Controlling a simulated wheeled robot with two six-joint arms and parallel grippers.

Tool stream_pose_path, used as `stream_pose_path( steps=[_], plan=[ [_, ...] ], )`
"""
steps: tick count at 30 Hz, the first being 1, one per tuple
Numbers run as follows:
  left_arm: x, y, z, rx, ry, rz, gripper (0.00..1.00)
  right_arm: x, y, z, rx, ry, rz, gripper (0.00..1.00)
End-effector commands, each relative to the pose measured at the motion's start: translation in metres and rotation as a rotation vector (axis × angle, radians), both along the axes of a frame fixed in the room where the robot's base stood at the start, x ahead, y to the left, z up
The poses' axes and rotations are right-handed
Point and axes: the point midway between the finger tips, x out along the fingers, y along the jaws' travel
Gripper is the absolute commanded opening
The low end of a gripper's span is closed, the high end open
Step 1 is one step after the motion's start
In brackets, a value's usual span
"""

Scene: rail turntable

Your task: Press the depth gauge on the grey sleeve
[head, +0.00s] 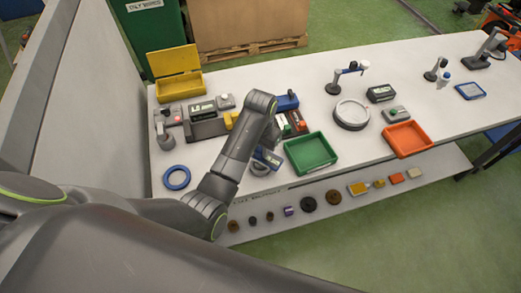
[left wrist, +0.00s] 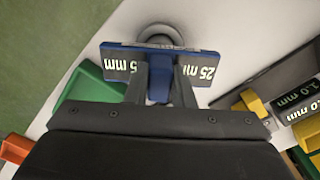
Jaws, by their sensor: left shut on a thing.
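The depth gauge (left wrist: 165,62) is a blue bar with dark plates marked 25 mm. It also shows in the head view (head: 268,157), just in front of the bench displays. My left gripper (left wrist: 160,85) is shut on its blue middle part. The grey sleeve (left wrist: 160,33) is a round ring just beyond the gauge in the left wrist view, partly covered by it. In the head view the sleeve (head: 259,169) shows just below the gauge, near the bench's front edge. I cannot tell whether gauge and sleeve touch. My right gripper is not in view.
A green tray (head: 311,152) stands right of the gauge, and an orange tray (head: 407,139) farther right. A blue ring (head: 176,177) lies to the left. A yellow open box (head: 179,85) and display units (head: 203,108) stand behind. Several small parts lie on the lower shelf.

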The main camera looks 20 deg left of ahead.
Motion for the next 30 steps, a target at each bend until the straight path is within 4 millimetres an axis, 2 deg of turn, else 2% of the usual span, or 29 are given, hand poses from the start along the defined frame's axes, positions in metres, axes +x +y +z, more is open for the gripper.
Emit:
stream_pose_path(
  steps=[18,30],
  plan=[
    [0.001,0.000,0.050,0.000,-0.004,0.000,0.03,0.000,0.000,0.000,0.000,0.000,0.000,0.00],
    [0.001,0.000,0.055,0.000,-0.003,0.000,0.03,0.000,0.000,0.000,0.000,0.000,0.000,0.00]
  ],
)
